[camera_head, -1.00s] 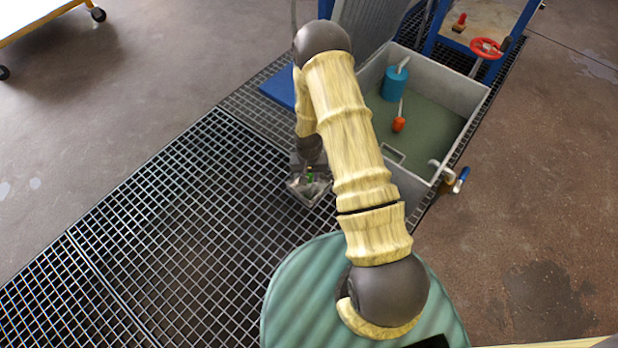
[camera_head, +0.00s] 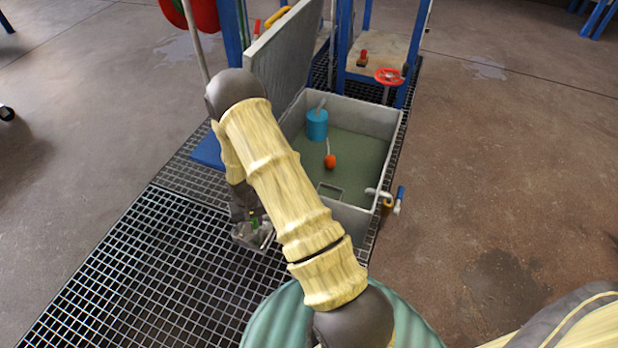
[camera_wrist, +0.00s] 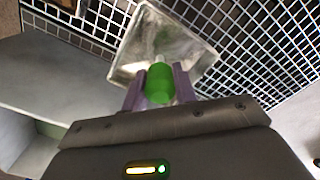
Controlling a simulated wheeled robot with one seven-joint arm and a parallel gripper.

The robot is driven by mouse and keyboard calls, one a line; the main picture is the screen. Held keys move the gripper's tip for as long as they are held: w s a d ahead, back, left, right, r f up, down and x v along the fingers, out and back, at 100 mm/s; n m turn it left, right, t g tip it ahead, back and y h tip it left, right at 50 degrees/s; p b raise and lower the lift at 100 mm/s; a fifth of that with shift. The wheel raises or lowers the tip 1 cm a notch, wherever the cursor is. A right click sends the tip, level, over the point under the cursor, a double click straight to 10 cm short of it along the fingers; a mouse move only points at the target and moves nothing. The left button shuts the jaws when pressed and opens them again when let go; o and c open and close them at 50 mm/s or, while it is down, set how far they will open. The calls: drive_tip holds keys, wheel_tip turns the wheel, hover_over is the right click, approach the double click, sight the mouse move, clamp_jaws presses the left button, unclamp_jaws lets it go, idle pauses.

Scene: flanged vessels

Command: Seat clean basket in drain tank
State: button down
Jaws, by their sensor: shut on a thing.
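The clean basket (camera_wrist: 190,42) is a shiny metal basket with a green handle (camera_wrist: 160,84). My gripper (camera_wrist: 159,86) is shut on the green handle in the wrist view, and the basket hangs beyond the fingers above the grating. In the head view the basket (camera_head: 245,238) shows low at the left of my arm, outside the tank, partly hidden by my wrist. The drain tank (camera_head: 393,114) is a grey open box right of my arm, holding greenish liquid. A small rectangular frame (camera_head: 331,190) shows at the tank's near end. My arm hides the tank's near left part.
In the tank are a blue cylinder (camera_head: 317,125) and an orange float (camera_head: 330,161). A grey lid (camera_head: 277,60) stands raised at its left side. A valve with a blue handle (camera_head: 400,194) juts from the right wall. Open grating (camera_head: 120,270) lies left.

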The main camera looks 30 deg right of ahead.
wheel_tip(320, 180, up, 26)
drive_tip(key=w+n+p, duration=0.1)
drive_tip(key=n+p, duration=0.1)
drive_tip(key=p, duration=0.8)
drive_tip(key=shift+w+f, duration=0.2)
drive_tip(key=shift+w, duration=0.05)
drive_tip(key=shift+d, duration=0.15)
